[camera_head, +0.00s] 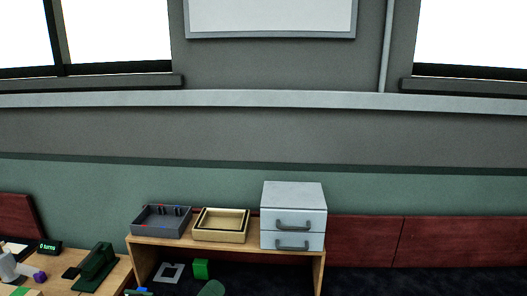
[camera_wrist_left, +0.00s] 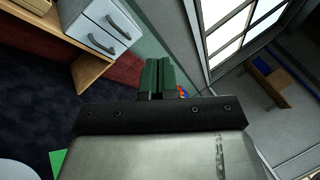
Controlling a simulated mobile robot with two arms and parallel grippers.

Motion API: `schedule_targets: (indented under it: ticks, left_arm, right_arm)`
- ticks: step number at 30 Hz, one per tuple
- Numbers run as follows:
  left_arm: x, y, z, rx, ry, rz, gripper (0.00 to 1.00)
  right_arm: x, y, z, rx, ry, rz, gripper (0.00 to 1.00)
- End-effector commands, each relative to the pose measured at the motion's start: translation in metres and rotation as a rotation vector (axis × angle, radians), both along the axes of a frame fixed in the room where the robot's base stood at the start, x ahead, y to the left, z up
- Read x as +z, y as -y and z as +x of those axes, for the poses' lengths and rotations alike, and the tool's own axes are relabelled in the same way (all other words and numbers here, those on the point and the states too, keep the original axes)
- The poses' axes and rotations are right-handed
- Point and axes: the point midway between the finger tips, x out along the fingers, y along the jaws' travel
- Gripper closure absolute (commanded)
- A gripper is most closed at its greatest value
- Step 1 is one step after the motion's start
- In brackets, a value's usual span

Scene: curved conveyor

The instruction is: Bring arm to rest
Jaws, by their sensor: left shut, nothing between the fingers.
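My left gripper (camera_wrist_left: 158,65) shows in the left wrist view, with its dark green fingers together and nothing between them. It is held in the air, with the white drawer unit (camera_wrist_left: 103,27) and the wooden shelf (camera_wrist_left: 62,42) up and to the left of it. No object touches the fingers there.
A grey tray (camera_head: 161,221), a tan tray (camera_head: 221,225) and the white drawer unit (camera_head: 293,214), drawers closed, stand on the wooden shelf (camera_head: 228,248). At left, a desk holds a dark green device (camera_head: 96,266) and a small display (camera_head: 49,246).

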Motion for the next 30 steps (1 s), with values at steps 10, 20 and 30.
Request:
schedule_targets:
  ticks: [10, 20, 30]
  left_arm:
    - [-0.122, -0.103, -0.077, 0.641, -0.966, -1.046, 1.0]
    - [-0.184, -0.113, -0.187, 1.074, -1.439, -1.447, 1.0]
    - [-0.239, -0.108, -0.227, 1.297, -1.626, -1.55, 1.0]
  right_arm:
    - [0.0, 0.0, 0.0, 0.0, 0.0, 0.0, 1.0]
    - [0.0, 0.0, 0.0, 0.0, 0.0, 0.0, 1.0]
    - [-0.002, 0.001, 0.0, 0.0, 0.0, -0.001, 1.0]
